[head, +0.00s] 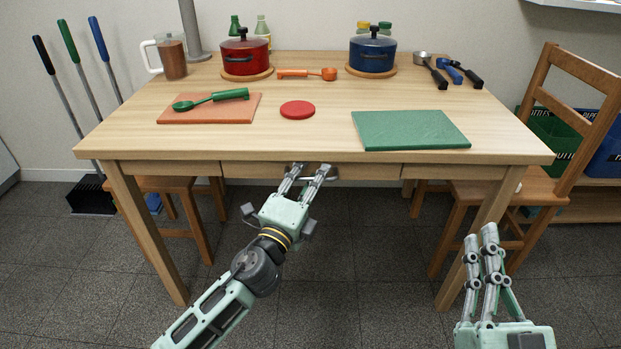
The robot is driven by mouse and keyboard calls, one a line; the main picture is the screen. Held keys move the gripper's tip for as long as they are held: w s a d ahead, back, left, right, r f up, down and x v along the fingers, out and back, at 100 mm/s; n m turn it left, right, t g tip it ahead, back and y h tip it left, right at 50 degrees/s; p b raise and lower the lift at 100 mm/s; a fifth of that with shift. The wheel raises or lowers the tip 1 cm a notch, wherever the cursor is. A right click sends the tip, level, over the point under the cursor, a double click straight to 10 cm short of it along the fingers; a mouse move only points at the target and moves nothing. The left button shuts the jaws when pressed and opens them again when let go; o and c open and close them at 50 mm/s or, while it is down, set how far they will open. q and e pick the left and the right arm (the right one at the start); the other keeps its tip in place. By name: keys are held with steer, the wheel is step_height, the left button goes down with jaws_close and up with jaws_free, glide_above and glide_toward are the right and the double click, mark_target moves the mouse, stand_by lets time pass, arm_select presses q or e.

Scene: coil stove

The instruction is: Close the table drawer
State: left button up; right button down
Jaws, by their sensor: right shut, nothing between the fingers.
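The wooden table (190,125) has a drawer (370,171) in the middle of its front, under the tabletop edge. The drawer front looks about level with the apron, but the overhanging top hides how far it stands out. A grey metal handle (331,173) shows at its centre, partly covered by my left gripper. My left gripper (308,171) reaches up to the handle with its fingers apart; whether it touches cannot be told. My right gripper (481,236) is shut and empty, low at the right, in front of the table's right leg.
On the tabletop are a red pot (245,57), a blue pot (372,54), a green board (410,130), an orange board (180,115) and several utensils. A wooden chair (545,185) stands at the right and a stool (165,185) at the left. The floor in front is clear.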

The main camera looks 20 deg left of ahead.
arm_select(q)
steer(key=shift+s+f, duration=0.2)
steer(key=shift+s, duration=0.3)
steer(key=v, duration=1.1)
steer(key=shift+r, duration=0.1)
